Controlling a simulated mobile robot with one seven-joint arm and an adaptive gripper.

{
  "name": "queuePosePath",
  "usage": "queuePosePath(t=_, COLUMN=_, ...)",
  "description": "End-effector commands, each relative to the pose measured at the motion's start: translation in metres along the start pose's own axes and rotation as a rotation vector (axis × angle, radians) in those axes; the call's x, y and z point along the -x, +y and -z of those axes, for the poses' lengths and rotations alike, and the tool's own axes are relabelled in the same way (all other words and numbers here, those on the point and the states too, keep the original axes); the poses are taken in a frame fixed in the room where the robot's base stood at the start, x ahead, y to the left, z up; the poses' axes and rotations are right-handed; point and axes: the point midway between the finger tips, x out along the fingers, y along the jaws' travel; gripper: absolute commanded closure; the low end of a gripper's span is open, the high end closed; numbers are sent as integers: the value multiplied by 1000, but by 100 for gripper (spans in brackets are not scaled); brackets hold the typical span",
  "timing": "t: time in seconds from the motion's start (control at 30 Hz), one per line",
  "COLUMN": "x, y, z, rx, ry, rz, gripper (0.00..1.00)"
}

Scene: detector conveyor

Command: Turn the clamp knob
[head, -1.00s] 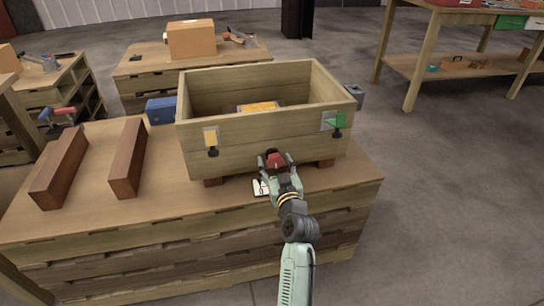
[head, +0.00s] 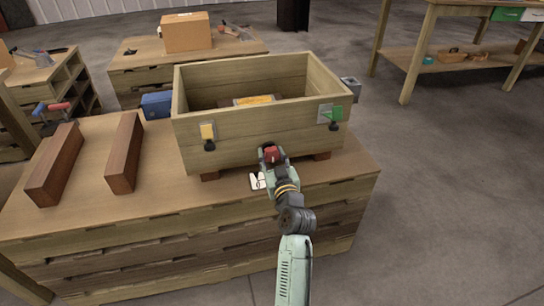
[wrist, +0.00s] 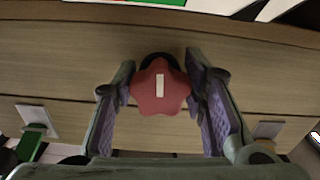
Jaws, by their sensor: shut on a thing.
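The clamp knob (wrist: 160,88) is a red, lobed knob with a white bar mark, on the front wall of a wooden crate. In the head view the red knob (head: 270,153) shows at the lower front of the crate. My gripper (wrist: 162,90) has a finger on each side of the knob and is shut on it. It also shows in the head view (head: 271,155) at the crate's front. The wooden crate (head: 245,145) stands on the wooden bench. The white mark points along the length of my fingers in the wrist view.
A yellow latch (head: 208,134) and a green latch (head: 333,115) sit on the crate's front. A white marked card (head: 257,181) lies on the bench (head: 215,195) below. Two brown wooden bars (head: 125,153) lie at left, with a blue box (head: 156,105) behind.

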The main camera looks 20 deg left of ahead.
Motion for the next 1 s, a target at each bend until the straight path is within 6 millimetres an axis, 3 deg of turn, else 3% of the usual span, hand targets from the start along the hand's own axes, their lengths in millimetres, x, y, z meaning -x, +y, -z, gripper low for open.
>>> queuePosePath(t=0.47, x=0, y=0, z=1, rx=-77, ry=1, rz=-1, gripper=89)
queuePosePath(t=1.0, x=0, y=-4, z=4, rx=-537, ry=0, rz=0, gripper=89)
